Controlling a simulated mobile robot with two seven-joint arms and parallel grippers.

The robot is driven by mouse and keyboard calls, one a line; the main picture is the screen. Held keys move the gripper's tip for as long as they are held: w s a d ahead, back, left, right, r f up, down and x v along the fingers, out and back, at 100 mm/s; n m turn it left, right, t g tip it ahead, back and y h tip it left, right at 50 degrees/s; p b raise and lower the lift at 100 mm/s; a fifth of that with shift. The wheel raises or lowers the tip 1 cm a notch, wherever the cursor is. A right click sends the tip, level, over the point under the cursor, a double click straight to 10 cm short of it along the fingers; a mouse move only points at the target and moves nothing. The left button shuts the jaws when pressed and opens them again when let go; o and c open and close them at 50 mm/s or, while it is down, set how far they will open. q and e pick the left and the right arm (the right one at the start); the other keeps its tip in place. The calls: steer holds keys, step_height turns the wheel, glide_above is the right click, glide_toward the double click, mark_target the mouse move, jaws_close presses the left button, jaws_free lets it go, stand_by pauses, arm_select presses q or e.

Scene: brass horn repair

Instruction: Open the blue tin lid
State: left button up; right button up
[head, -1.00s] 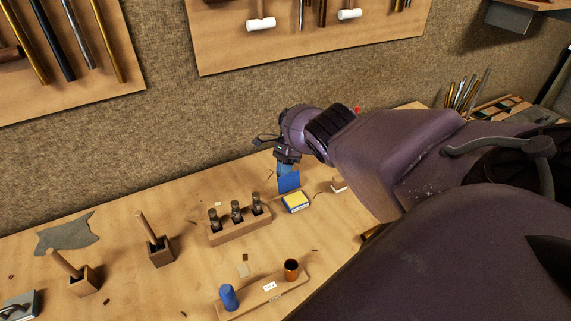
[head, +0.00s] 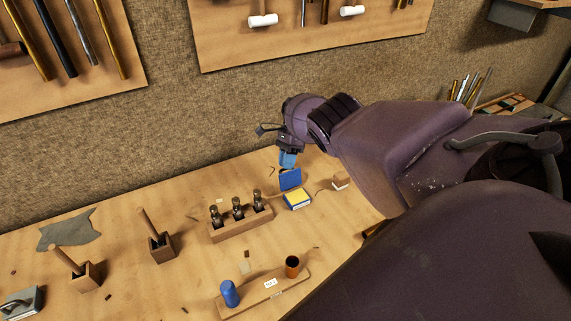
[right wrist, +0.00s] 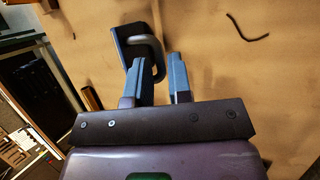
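The blue tin (head: 297,201) sits on the bench with a yellow inside showing. Its blue lid (head: 290,180) stands raised at the tin's back edge, so the tin is open. My right gripper (head: 287,160) is just above the lid's top edge. In the right wrist view, its two fingers (right wrist: 168,76) are apart, with a gap between them. A dark plate with a grey loop (right wrist: 136,47) shows beside the left fingertip; I cannot tell whether it is the lid. My left gripper is not in view.
A wooden block with several dark bottles (head: 240,218) stands left of the tin. A wooden stand (head: 262,292) holds a blue cylinder (head: 230,293) and a copper cup (head: 292,266) in front.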

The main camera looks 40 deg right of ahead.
steer(key=b+v, duration=0.1)
steer(key=v, duration=0.7)
steer(key=shift+b, duration=0.35)
steer(key=shift+d, duration=0.1)
